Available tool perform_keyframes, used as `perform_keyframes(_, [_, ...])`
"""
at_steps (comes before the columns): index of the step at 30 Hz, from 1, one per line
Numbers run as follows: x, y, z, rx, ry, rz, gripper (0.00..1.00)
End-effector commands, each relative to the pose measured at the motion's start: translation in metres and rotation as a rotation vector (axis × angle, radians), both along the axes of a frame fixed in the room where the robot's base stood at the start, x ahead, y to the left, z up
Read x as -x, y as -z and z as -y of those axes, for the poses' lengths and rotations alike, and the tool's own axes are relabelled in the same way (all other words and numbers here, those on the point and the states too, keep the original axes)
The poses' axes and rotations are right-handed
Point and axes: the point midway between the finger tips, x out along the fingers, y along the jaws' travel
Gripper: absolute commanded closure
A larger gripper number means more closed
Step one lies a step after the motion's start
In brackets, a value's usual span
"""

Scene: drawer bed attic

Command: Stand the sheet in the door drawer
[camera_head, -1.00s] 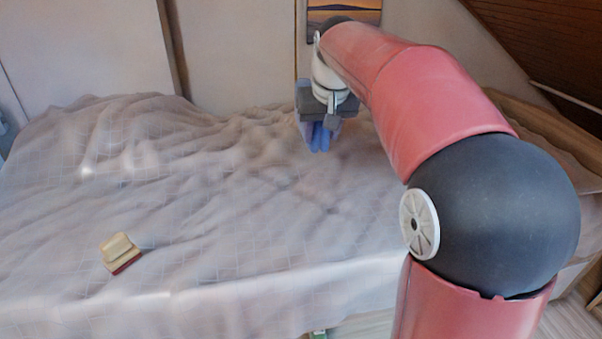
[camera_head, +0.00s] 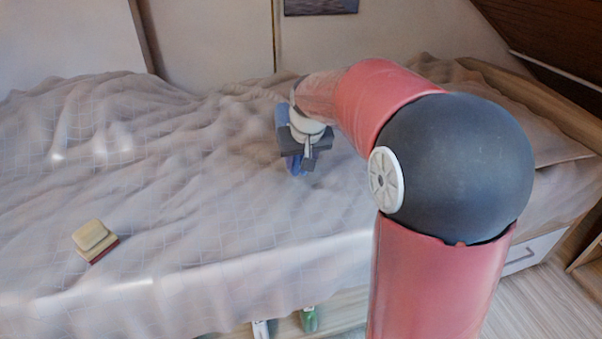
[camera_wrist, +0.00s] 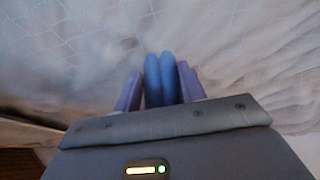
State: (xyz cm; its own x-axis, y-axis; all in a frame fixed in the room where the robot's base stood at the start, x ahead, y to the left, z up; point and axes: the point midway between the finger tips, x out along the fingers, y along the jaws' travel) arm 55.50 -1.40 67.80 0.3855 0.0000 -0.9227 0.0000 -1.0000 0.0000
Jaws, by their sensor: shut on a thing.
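My gripper (camera_head: 304,160) is above the bed, near its middle, with the fingers pointing down. It is shut on a blue folded thing, which I take to be the sheet (camera_head: 282,116). In the wrist view the sheet (camera_wrist: 160,78) shows as two rounded blue folds side by side, between lilac parts that look like the fingers. My wrist hides part of the sheet in the head view. A drawer front with a handle (camera_head: 520,261) shows below the bed at the right; I cannot tell if it is the door drawer.
The bed (camera_head: 190,230) has a rumpled pale cover. A beige and red block (camera_head: 93,238) lies on it at the left. A green thing (camera_head: 309,319) and a white thing (camera_head: 261,329) show low beyond the bed's front edge. Bare floor (camera_head: 540,305) is at the right.

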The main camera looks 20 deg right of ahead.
Motion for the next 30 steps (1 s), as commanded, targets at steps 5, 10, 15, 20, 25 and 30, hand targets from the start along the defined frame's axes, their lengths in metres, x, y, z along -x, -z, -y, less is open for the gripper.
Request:
perform_keyframes(5, [0.0, 0.027, 0.0, 0.0, 0.0, -0.001, 0.93])
perform_keyframes(10, [0.0, 0.04, 0.0, 0.0, 0.0, 0.002, 0.93])
perform_keyframes(15, [0.0, 0.039, 0.0, 0.0, 0.0, 0.002, 0.93])
perform_keyframes(20, [0.0, 0.043, 0.0, 0.0, 0.0, 0.002, 0.93])
perform_keyframes(25, [0.0, 0.042, 0.0, 0.0, 0.0, -0.001, 0.38])
perform_keyframes(30, [0.0, 0.042, 0.0, 0.0, 0.0, -0.001, 0.38])
